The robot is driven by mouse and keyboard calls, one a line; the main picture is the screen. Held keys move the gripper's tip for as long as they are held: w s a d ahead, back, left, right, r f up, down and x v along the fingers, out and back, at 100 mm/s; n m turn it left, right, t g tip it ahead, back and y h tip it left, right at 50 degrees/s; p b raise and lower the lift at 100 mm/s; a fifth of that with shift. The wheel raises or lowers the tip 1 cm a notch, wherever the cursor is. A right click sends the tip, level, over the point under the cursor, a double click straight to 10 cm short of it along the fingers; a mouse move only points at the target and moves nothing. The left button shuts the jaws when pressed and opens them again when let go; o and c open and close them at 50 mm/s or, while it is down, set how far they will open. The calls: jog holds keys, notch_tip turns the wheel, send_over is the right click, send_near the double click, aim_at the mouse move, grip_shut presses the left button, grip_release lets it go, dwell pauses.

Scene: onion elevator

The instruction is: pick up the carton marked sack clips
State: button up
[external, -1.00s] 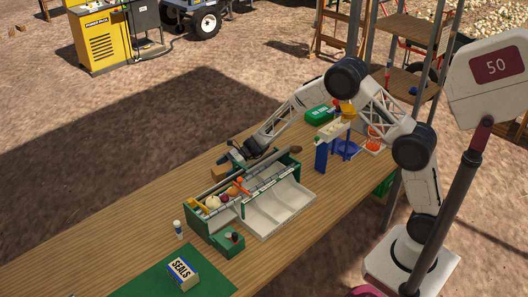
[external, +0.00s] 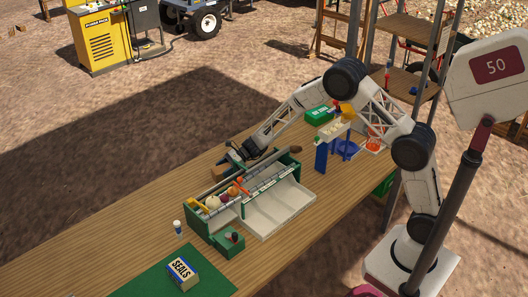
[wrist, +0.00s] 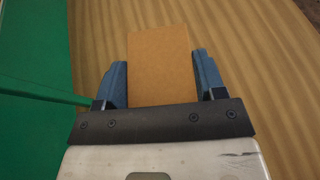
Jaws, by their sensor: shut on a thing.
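A plain brown carton (wrist: 160,65) is between the blue fingers of my gripper (wrist: 160,80) in the wrist view. Both fingers are against its sides, so my gripper is shut on it. No lettering shows on the face turned to the camera, so I cannot read whether it says sack clips. In the external view the carton (external: 220,173) shows as a small brown patch on the table behind the green toolbox, and my gripper (external: 229,160) is over it, partly hidden. I cannot tell whether the carton is clear of the table.
The green toolbox (external: 200,226), with several items in its trays, stands right beside my gripper. A carton marked SEALS (external: 182,274) lies on a green mat (external: 140,280). A small white bottle (external: 178,228) stands nearby. A blue stand (external: 321,155) is farther right.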

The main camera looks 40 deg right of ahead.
aim_at(224, 168)
jog(key=shift+c, duration=0.7)
jog(key=shift+r, duration=0.15)
notch_tip(224, 168, up, 10)
jog(key=shift+f, duration=0.15)
